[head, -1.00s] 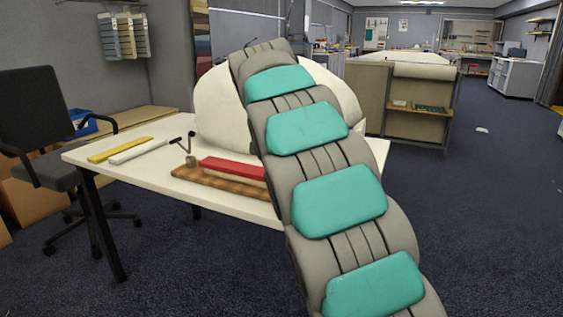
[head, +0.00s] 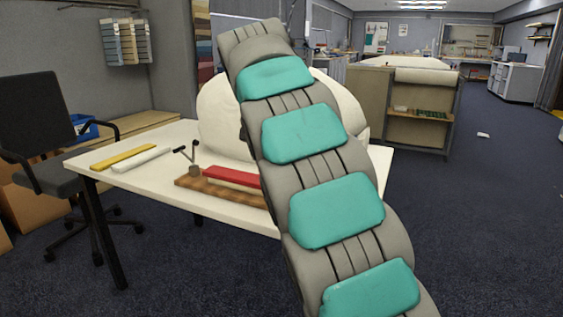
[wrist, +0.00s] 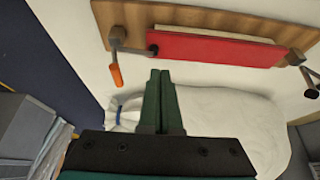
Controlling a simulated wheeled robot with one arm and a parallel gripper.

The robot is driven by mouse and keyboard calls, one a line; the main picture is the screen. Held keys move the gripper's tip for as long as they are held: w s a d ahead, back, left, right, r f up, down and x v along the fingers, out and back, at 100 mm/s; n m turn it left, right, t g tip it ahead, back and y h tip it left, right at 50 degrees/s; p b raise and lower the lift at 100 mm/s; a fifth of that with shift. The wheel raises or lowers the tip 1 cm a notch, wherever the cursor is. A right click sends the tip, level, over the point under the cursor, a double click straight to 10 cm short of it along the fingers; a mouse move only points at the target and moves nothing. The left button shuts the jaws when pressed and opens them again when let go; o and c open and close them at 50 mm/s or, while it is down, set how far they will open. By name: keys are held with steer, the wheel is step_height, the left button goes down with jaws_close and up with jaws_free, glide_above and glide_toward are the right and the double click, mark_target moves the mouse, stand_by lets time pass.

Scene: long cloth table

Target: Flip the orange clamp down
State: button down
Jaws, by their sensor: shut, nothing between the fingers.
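In the wrist view the orange clamp (wrist: 116,76) shows as an orange handle on a grey metal arm. It is mounted at the left end of a wooden board (wrist: 200,14) beside a red bar (wrist: 215,49). My gripper (wrist: 160,74) is shut and empty, with its fingertips right of the orange handle and apart from it in the picture. In the head view my arm hides the orange clamp and my gripper. The wooden board (head: 190,184) and red bar (head: 233,176) are partly visible there.
A second clamp with a black handle (head: 180,149) stands at the board's left end in the head view. A large white stuffed bag (head: 213,115) lies behind the board. Yellow (head: 123,157) and white (head: 142,160) bars lie on the white table (head: 130,185).

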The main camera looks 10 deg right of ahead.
steer(key=a+r+p, duration=0.1)
steer(key=a+r, duration=0.3)
steer(key=a, duration=0.1)
steer(key=shift+w+a+p, duration=0.15)
steer(key=shift+a+p, duration=0.05)
steer(key=shift+p, duration=0.2)
